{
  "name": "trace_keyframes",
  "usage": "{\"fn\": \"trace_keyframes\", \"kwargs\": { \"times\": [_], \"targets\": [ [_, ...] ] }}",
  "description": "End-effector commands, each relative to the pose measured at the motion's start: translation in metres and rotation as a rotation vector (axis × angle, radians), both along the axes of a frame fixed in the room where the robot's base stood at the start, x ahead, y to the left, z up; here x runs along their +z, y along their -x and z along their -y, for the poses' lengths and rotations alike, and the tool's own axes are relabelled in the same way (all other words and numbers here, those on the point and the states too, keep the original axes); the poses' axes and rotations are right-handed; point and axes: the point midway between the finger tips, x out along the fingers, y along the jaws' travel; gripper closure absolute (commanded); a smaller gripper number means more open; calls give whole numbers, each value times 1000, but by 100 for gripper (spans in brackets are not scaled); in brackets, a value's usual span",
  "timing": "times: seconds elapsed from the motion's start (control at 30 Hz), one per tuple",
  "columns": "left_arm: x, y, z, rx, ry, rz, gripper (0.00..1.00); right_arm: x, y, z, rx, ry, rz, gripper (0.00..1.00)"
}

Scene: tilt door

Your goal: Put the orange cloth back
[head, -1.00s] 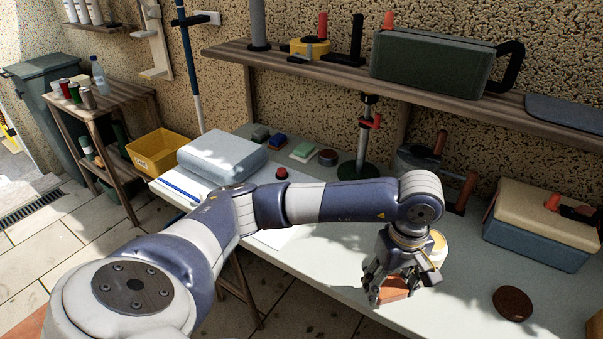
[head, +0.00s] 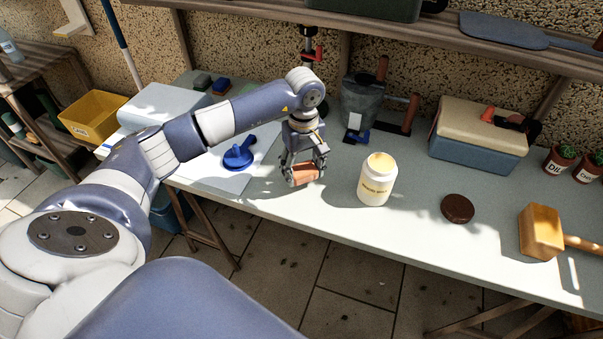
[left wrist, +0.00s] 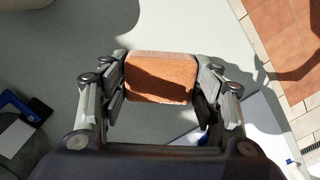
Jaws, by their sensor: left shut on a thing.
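The orange cloth (head: 306,173) is a folded block between the fingers of my left gripper (head: 304,176) in the head view, over the workbench. In the left wrist view the cloth (left wrist: 160,77) fills the gap between the two fingers of the left gripper (left wrist: 160,88), which is shut on it. Whether the cloth touches the bench top is hard to tell. My right gripper is in neither view.
The pale workbench (head: 330,225) has a white jar (head: 377,180), a brown disc (head: 457,208), a wooden mallet (head: 541,232) and a blue tool (head: 238,155) on it. A cooler box (head: 478,138) stands at the back right. A shelf (head: 400,25) overhangs the bench.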

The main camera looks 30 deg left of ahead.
Motion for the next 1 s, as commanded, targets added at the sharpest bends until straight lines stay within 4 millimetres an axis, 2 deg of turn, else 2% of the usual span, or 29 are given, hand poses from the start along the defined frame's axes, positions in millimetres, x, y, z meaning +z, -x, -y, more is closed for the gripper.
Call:
{"fn": "trace_keyframes", "kwargs": {
  "times": [0.07, 0.3, 0.67, 0.7, 0.77, 1.0],
  "targets": [
    [0, -3, -8, 4, -1, 0, 65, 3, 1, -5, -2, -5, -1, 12],
    [-34, -2, -6, 1, 0, -2, 65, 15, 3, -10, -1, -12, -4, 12],
    [-41, -3, -6, 1, -1, 1, 65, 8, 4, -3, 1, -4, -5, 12],
    [-40, -3, -6, 1, -1, 1, 38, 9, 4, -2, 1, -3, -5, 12],
    [-39, -3, -6, 1, -1, 1, 24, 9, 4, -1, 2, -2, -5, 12],
    [-39, -3, -6, 1, -1, 1, 22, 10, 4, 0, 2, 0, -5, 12]
  ]
}}
